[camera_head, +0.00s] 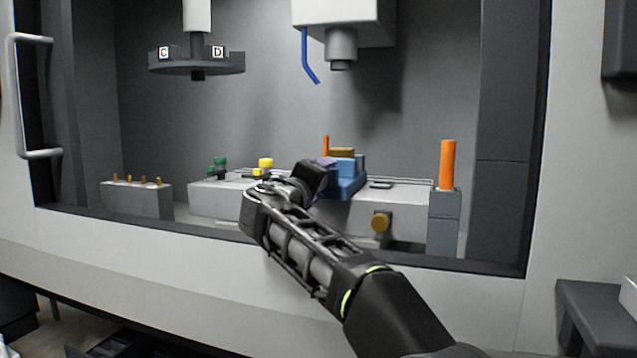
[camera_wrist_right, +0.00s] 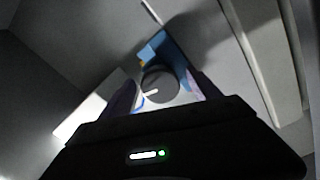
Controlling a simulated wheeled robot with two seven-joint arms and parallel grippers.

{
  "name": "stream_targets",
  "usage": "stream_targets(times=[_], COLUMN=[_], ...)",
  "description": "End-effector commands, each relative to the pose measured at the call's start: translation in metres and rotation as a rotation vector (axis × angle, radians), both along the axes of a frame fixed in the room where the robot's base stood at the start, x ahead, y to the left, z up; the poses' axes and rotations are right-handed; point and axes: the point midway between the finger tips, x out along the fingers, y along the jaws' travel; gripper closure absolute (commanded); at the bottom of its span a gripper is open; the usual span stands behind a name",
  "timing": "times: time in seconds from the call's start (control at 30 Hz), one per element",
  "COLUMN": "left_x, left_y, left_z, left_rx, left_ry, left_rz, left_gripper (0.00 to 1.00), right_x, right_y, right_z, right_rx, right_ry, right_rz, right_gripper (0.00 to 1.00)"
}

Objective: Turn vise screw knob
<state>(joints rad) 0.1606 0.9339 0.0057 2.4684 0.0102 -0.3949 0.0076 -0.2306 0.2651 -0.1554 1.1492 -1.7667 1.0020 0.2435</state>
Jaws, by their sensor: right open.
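The blue vise (camera_head: 347,186) sits on the pale machine table inside the booth, partly hidden by my right gripper (camera_head: 312,178). In the right wrist view the blue vise body (camera_wrist_right: 168,48) shows behind a dark round knob (camera_wrist_right: 160,82) with a short white mark on it. My right gripper (camera_wrist_right: 165,94) is open, with one finger on each side of the knob in that view. I cannot tell whether the fingers touch it. In the head view the knob is hidden behind the gripper. My left gripper is not in view.
An orange cylinder (camera_head: 447,164) stands on a grey block at the right. Yellow and green pieces (camera_head: 265,163) sit left of the gripper. A spindle with a blue nozzle (camera_head: 310,58) hangs above. The booth's front sill (camera_head: 180,224) runs below the arm.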

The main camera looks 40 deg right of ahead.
Motion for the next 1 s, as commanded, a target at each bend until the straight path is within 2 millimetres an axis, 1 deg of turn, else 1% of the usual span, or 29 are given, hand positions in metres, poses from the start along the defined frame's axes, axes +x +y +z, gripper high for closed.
stream_targets(times=[0.23,0.33,0.47,0.73,0.83,1.0], left_x=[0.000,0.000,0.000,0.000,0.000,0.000], left_y=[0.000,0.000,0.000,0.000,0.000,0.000], left_z=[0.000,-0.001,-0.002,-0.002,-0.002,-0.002], left_rx=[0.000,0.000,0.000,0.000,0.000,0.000], left_ry=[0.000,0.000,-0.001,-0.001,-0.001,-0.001], left_rz=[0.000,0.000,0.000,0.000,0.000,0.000], left_gripper=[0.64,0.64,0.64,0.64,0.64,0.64], right_x=[-0.001,-0.003,-0.012,-0.037,-0.042,-0.045], right_y=[0.001,0.005,0.018,0.054,0.062,0.065], right_z=[0.001,0.000,0.001,0.000,0.000,0.000], right_rx=[0.000,0.000,-0.001,0.000,0.000,0.000], right_ry=[0.000,-0.001,-0.002,0.000,0.000,0.000], right_rz=[0.001,0.001,0.003,0.003,0.002,0.000], right_gripper=[0.28,0.28,0.28,0.28,0.28,0.28])
